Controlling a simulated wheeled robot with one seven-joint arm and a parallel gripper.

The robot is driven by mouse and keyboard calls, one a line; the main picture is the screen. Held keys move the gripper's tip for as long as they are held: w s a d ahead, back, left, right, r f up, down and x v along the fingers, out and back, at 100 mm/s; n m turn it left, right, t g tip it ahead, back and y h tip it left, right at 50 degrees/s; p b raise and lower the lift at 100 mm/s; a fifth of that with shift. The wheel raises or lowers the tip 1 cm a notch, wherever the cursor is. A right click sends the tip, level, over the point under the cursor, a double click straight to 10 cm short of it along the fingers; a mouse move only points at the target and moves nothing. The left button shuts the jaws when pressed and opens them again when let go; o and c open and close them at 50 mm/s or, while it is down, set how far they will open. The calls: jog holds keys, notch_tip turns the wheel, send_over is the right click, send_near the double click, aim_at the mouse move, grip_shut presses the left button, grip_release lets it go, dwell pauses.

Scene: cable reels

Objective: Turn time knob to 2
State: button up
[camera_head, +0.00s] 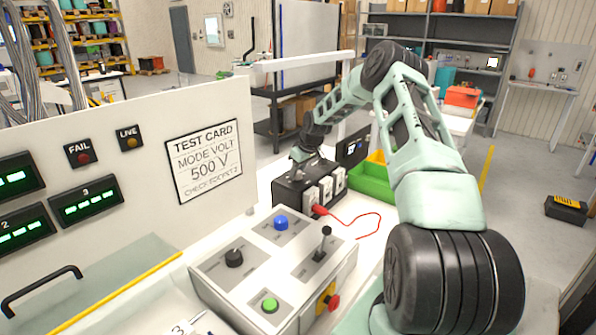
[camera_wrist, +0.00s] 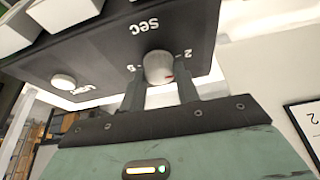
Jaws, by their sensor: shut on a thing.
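The time knob (camera_wrist: 158,66) is a small pale round knob on a dark panel, under the upside-down label "SEC". A "2" stands to its right and what looks like a "5" to its left. My gripper (camera_wrist: 161,80) is shut on the knob, one finger at each side. In the head view my gripper (camera_head: 304,154) is at the top of the black tester box (camera_head: 292,195), and the knob is hidden there.
Another pale knob (camera_wrist: 63,82) sits left on the same panel. A control box (camera_head: 225,277) with buttons and a lever stands in front of the tester. A red cable (camera_head: 366,214) lies beside it. A green bin (camera_head: 372,185) stands right of the tester.

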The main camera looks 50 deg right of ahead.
jog(key=shift+n, duration=0.3)
dwell(0.4)
jog(key=o, duration=1)
jog(key=shift+c, duration=0.2)
jog(key=shift+r, duration=0.1)
jog(key=b+v, duration=0.4)
jog(key=v, duration=1.3)
jog(key=shift+d+r+b, duration=0.2)
jog(key=shift+b, duration=0.15)
